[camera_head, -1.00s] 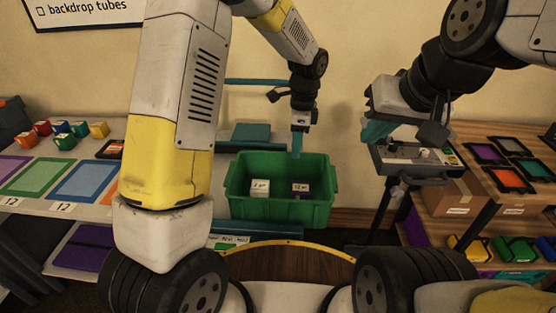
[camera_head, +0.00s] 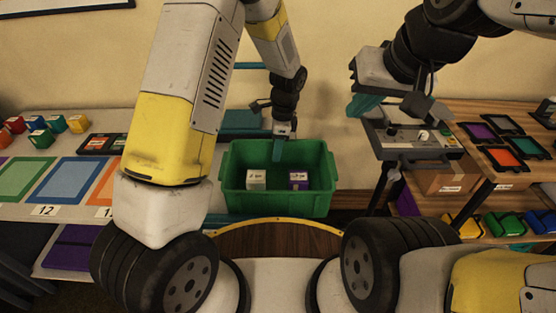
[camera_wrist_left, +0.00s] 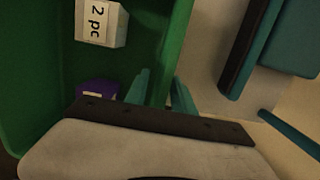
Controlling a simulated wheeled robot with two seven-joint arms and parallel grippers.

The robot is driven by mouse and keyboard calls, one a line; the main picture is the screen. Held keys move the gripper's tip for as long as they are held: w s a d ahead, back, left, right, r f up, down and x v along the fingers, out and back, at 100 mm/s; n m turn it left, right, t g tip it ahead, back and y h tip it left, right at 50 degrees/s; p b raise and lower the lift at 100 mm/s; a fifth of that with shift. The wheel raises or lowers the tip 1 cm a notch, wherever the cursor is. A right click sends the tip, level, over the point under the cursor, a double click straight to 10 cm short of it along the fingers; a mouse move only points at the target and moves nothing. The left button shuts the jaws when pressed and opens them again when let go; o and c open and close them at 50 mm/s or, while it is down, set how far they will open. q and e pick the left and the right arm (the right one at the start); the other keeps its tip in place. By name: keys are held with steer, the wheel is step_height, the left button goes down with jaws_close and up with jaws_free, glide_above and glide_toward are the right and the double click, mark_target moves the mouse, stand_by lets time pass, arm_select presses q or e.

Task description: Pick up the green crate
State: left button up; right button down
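The green crate (camera_head: 277,203) stands upright in front of me in the head view, with a white block (camera_head: 256,180) and a purple block (camera_head: 298,181) inside. My left gripper (camera_head: 279,150) reaches down at the crate's far wall. In the left wrist view, the crate wall (camera_wrist_left: 178,35) passes between the two teal fingertips (camera_wrist_left: 162,88). The fingers are apart on either side of the rim; contact with it is hard to see. My right gripper (camera_head: 365,104) hangs in the air right of the crate, with nothing visible in it; its finger gap is unclear.
A grey device on a stand (camera_head: 415,140) is right of the crate. Shelves with coloured frames (camera_head: 502,158) and small crates stand further right. A table with coloured mats (camera_head: 78,180) and small blocks is at the left.

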arm_select(q)
jaws_close()
stand_by(1.4)
